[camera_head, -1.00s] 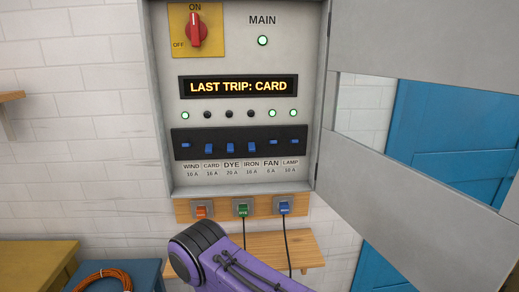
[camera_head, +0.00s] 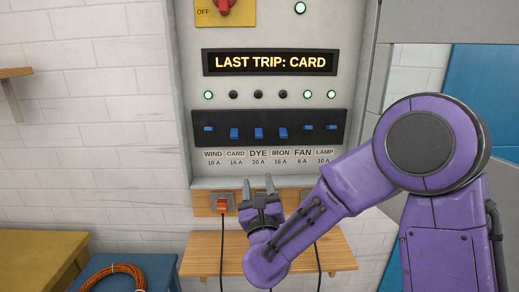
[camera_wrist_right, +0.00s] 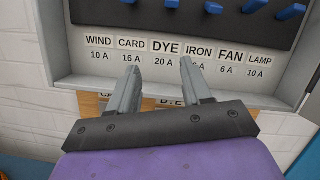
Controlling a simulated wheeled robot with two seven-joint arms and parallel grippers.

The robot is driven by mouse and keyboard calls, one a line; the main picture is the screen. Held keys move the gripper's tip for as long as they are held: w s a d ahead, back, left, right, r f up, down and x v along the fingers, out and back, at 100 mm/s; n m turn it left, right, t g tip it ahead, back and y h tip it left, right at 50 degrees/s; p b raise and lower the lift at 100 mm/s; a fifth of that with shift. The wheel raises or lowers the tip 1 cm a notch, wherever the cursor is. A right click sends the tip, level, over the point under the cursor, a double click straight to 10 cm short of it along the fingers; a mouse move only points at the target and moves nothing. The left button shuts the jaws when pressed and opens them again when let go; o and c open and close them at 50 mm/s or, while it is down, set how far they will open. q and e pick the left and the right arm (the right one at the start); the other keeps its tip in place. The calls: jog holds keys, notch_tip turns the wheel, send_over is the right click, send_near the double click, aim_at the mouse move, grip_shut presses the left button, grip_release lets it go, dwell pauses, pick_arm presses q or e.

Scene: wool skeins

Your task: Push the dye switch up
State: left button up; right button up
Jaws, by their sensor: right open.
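The dye switch (camera_head: 259,134) is a blue lever, third from the left in the black strip (camera_head: 295,128) of the grey panel. It sits low, level with the card and iron levers beside it, above the DYE 20 A label (camera_head: 258,154). My right gripper (camera_head: 257,182) is open and empty, below the labels and apart from the dye switch, fingers pointing up. In the right wrist view its two fingers (camera_wrist_right: 160,80) stand on either side of the DYE label (camera_wrist_right: 166,48). My left gripper is not in view.
The panel display (camera_head: 270,62) reads LAST TRIP: CARD. The wind lever (camera_head: 208,128), fan lever (camera_head: 308,127) and lamp lever (camera_head: 331,127) sit higher. Below are an orange plug (camera_head: 222,205) and a wooden shelf (camera_head: 200,262). The open panel door is at right, partly behind my arm.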

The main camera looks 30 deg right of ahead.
aim_at(259, 137)
jog(key=w+d+r+m+p, duration=0.1)
jog(key=w+r, duration=0.1)
jog(key=r, duration=0.1)
jog(key=w+d+r+m+h+p, duration=0.1)
jog(key=w+d+r+p, duration=0.1)
jog(key=r, duration=0.1)
jog(key=w+d+r+m+p, duration=0.1)
jog(key=w+d+r+m, duration=0.1)
jog(key=w, duration=0.1)
jog(key=shift+r+h, duration=0.3)
jog(key=shift+r, duration=0.1)
jog(key=shift+w+d+t, duration=0.2)
jog(key=shift+w+t, duration=0.1)
grip_shut()
